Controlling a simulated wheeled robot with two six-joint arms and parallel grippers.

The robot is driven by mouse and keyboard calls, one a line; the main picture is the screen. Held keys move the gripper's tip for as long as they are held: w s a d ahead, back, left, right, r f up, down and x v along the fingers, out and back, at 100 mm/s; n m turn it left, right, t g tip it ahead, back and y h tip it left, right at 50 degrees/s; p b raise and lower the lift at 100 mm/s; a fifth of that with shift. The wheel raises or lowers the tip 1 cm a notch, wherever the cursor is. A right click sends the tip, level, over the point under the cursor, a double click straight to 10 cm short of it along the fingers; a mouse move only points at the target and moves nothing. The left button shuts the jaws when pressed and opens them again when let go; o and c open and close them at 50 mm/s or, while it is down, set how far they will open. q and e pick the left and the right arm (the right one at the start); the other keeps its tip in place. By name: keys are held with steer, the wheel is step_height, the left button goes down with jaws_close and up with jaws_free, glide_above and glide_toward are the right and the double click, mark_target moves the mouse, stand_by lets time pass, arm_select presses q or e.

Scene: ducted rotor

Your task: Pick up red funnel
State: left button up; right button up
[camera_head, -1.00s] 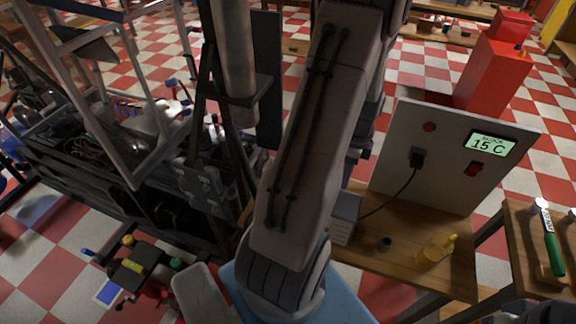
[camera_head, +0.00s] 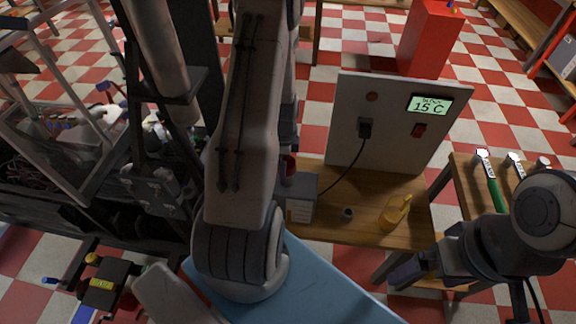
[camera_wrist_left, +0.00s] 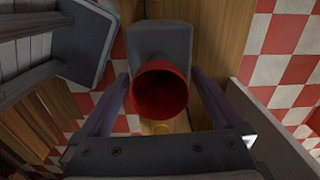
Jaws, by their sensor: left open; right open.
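The red funnel (camera_wrist_left: 160,90) shows in the left wrist view, its wide round mouth facing the camera, in front of a grey block-like body (camera_wrist_left: 160,45). My left gripper (camera_wrist_left: 158,100) is open, with one finger on each side of the funnel; I cannot tell whether they touch it. In the head view my left arm hides the left gripper and most of that spot; a small dark red patch shows beside the arm, above a grey box (camera_head: 302,190). My right gripper (camera_head: 405,272) is open and empty, in front of the wooden table.
The wooden table (camera_head: 325,230) carries an upright panel (camera_head: 395,125) reading 15 C, a cable, a small dark cup (camera_head: 347,213) and a yellow bottle (camera_head: 396,214). A side table at right holds hammers (camera_head: 490,180). A dark machine frame (camera_head: 150,190) stands left.

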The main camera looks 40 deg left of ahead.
arm_select(q)
steer(key=shift+f, duration=0.8)
steer(key=c, duration=1.4)
steer(key=shift+r, duration=0.15)
